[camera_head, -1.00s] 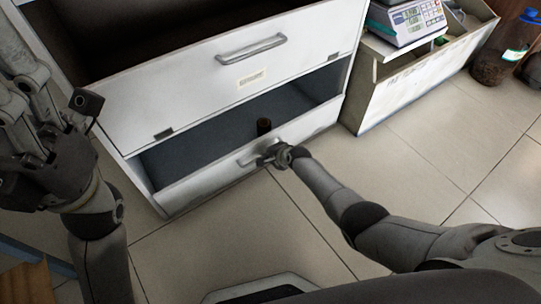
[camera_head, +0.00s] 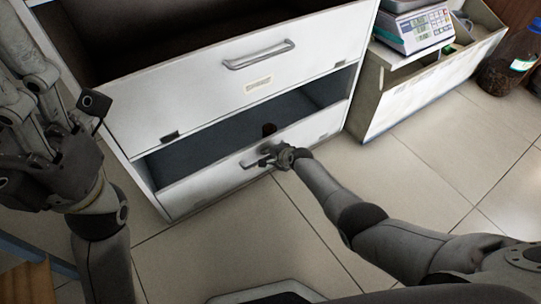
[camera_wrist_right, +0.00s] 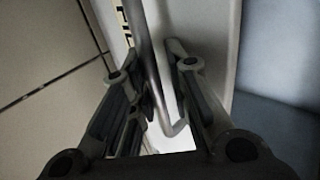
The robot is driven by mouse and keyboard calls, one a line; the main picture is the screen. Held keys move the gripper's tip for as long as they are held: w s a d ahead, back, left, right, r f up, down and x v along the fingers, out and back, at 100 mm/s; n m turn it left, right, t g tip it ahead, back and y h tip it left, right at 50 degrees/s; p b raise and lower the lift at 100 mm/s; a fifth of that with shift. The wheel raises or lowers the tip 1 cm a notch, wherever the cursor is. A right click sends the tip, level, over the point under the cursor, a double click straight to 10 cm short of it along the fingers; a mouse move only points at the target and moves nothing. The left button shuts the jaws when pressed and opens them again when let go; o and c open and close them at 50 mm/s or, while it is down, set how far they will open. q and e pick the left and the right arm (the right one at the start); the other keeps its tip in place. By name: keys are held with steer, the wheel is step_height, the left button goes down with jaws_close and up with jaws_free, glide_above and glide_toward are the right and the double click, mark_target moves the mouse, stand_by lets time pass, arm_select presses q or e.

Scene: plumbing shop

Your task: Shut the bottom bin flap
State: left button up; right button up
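The bottom bin flap (camera_head: 207,188) is the lower white front of the cabinet. It is tilted outward, with a dark gap between its top edge and the panel above. My right gripper (camera_head: 272,158) is at the flap's metal handle (camera_head: 249,164). In the right wrist view the handle bar (camera_wrist_right: 154,62) runs between the two fingers of my right gripper (camera_wrist_right: 160,75), which close around it. My left gripper (camera_head: 45,140) is at the left, away from the flap; its finger opening cannot be made out.
The upper white flap (camera_head: 210,95) with its own handle (camera_head: 258,55) sits above. A low box (camera_head: 425,90) with a scale (camera_head: 417,27) stands at right, a bottle (camera_head: 508,65) beyond. Tiled floor in front is clear.

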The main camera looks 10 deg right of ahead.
stand_by(0.3)
steer(key=v, duration=1.2)
stand_by(0.3)
stand_by(0.4)
